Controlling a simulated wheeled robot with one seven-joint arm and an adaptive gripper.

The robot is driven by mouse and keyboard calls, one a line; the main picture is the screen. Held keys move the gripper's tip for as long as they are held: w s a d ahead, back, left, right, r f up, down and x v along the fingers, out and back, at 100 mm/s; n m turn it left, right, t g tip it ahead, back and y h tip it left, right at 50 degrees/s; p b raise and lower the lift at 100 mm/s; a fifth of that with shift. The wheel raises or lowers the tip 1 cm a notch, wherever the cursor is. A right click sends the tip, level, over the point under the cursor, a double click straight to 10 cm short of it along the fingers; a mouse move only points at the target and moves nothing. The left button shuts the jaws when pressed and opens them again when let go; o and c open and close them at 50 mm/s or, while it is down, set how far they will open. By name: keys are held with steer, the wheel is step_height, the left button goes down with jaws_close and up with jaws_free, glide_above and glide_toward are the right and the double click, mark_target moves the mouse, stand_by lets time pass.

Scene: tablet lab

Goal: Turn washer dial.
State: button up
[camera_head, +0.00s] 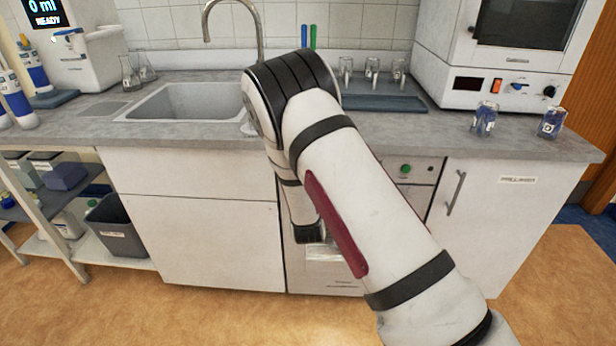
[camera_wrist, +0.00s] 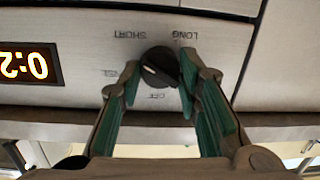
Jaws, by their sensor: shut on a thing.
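The washer dial (camera_wrist: 158,67) is a round black knob on a pale panel, seen upside down in the wrist view. A small light mark on it points toward the left of the picture. The labels SHORT, LONG and OFF stand around it, with another label at left partly hidden. My gripper (camera_wrist: 160,70) has one green-lined finger on each side of the dial and is shut on it. In the head view, my arm covers the dial and gripper; the washer (camera_head: 424,170) shows beside it under the counter.
A lit orange display (camera_wrist: 25,66) is left of the dial. In the head view, a green button (camera_head: 405,169) shows right of my arm. A cabinet door with a bar handle (camera_head: 455,193) adjoins the washer. The counter (camera_head: 420,135) overhangs above.

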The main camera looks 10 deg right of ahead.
steer(key=m+b, duration=0.1)
steer(key=m, duration=0.1)
steer(key=m+b, duration=0.1)
steer(key=m, duration=0.1)
steer(key=shift+d+f+t+y+b, duration=0.1)
steer(key=shift+f+t+y+b, duration=0.15)
steer(key=shift+t+y+b, duration=0.1)
steer(key=m+b, duration=0.4)
steer(key=shift+f+m, duration=0.1)
steer(key=shift+m, duration=0.2)
steer(key=m+t+b, duration=0.1)
steer(key=m+b, duration=0.3)
steer(key=b, duration=0.2)
steer(key=shift+f, duration=0.15)
steer(key=m+b, duration=0.4)
steer(key=b, duration=0.2)
steer(key=shift+m+b, duration=0.4)
steer(key=o, duration=1.2)
steer(key=shift+r, duration=0.2)
steer(key=shift+c, duration=0.2)
steer(key=shift+s, duration=0.15)
